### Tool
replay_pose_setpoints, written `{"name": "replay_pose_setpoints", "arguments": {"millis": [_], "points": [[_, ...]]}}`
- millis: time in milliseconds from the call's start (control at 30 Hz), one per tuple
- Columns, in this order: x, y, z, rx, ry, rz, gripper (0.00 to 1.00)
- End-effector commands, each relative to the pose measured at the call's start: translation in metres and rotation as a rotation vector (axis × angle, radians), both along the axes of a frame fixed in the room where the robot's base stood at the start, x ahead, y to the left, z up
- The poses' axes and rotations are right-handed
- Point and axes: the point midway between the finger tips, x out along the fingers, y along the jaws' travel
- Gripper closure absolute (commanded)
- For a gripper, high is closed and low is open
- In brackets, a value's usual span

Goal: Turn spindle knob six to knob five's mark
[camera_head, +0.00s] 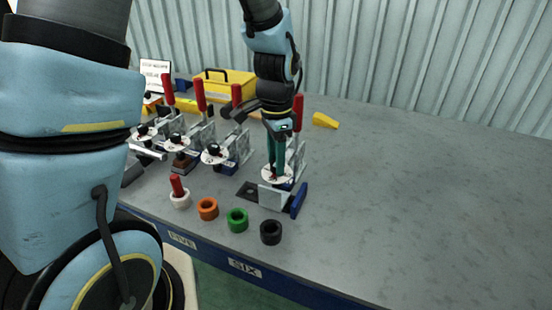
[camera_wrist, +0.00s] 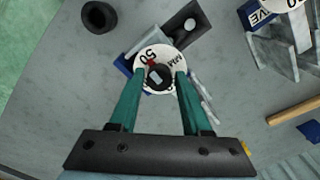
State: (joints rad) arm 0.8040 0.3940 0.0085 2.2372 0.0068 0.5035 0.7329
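Spindle knob six is a black knob (camera_wrist: 159,77) on a white dial (camera_wrist: 147,54) with a "50" on it; a small red mark shows at the knob's upper left. My gripper (camera_wrist: 161,74) points down with its green fingers on either side of the knob, with what look like small gaps. In the head view my gripper (camera_head: 276,172) is at the white dial (camera_head: 268,178) above the SIX label (camera_head: 244,267), and the fingers hide the knob. Knob five's white dial (camera_head: 215,154) is to the left; in the wrist view only part of this dial (camera_wrist: 281,3) shows, its mark unreadable.
Rings in white (camera_head: 180,200), orange (camera_head: 207,209), green (camera_head: 237,220) and black (camera_head: 270,232) stand along the bench front. Red-handled clamps (camera_head: 201,97) rise behind the dials. A yellow toolbox (camera_head: 224,84) is at the back. The bench's right side (camera_head: 430,190) is clear.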

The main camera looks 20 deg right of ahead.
Motion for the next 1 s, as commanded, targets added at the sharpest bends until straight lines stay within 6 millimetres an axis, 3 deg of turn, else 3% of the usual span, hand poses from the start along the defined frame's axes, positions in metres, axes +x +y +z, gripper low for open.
{"name": "replay_pose_setpoints", "arguments": {"millis": [67,400,767,1000], "points": [[0.0,0.0,0.0001,0.0,0.0,0.0,0.62],[0.0001,0.0,0.0002,0.0,0.0,0.0,1.0],[0.0001,0.0,0.0004,-0.001,0.0,0.015,1.0],[0.0001,-0.0002,0.0008,-0.004,0.004,0.112,1.0]]}}
